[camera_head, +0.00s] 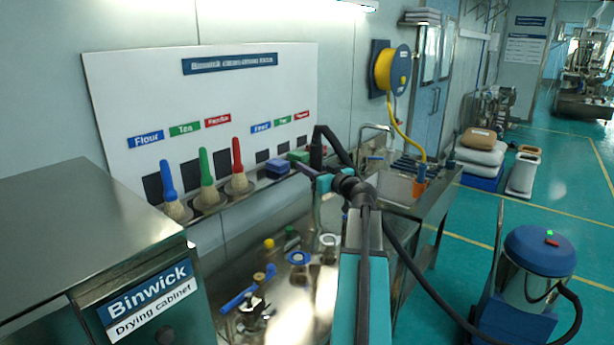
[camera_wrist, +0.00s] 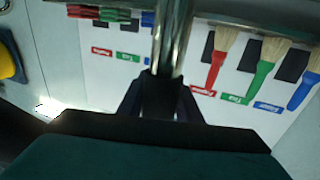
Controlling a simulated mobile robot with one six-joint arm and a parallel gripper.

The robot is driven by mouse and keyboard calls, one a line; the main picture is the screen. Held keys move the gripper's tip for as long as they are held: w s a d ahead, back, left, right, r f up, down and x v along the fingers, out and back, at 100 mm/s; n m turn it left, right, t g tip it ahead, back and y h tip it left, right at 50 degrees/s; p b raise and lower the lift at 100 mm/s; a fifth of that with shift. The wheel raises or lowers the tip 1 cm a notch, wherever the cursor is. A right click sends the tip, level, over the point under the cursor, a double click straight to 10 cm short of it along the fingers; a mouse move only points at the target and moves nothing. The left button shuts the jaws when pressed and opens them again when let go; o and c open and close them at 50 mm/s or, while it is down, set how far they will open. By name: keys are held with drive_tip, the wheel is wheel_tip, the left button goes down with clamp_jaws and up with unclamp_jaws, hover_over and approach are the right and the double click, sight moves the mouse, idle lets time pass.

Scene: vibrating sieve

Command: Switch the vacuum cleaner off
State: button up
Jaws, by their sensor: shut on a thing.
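The vacuum cleaner (camera_head: 538,255) stands on the floor at the right, with a blue lid and a shiny drum. A small green light (camera_head: 549,233) shows on its lid, beside a red switch (camera_head: 552,243). A black hose (camera_head: 425,280) runs from it towards my arm. My gripper (camera_wrist: 160,85) is shut on a shiny metal tube (camera_wrist: 172,40), seemingly the vacuum's wand. In the head view my gripper is small and partly hidden by my arm, near the wall rack, well away from the vacuum cleaner.
The wall board (camera_head: 125,100) holds blue, green and red brushes. The drying cabinet (camera_head: 100,260) fills the near left. A steel bench (camera_head: 230,280) carries small parts. A yellow hose reel (camera_head: 390,70) hangs behind. Green floor is open around the vacuum cleaner.

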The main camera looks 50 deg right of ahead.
drive_tip(key=shift+w+f+p, duration=0.25)
drive_tip(key=shift+w+f, duration=0.05)
drive_tip(key=shift+f, duration=0.6)
drive_tip(key=shift+w+f+p, duration=0.25)
drive_tip(key=shift+w+f, duration=0.05)
drive_tip(key=shift+f, duration=0.6)
drive_tip(key=shift+a, duration=0.1)
drive_tip(key=o, duration=1)
drive_tip(key=shift+f, duration=0.1)
drive_tip(key=shift+o, duration=0.2)
drive_tip(key=s+a+b, duration=0.2)
drive_tip(key=s, duration=0.9)
drive_tip(key=shift+s, duration=0.4)
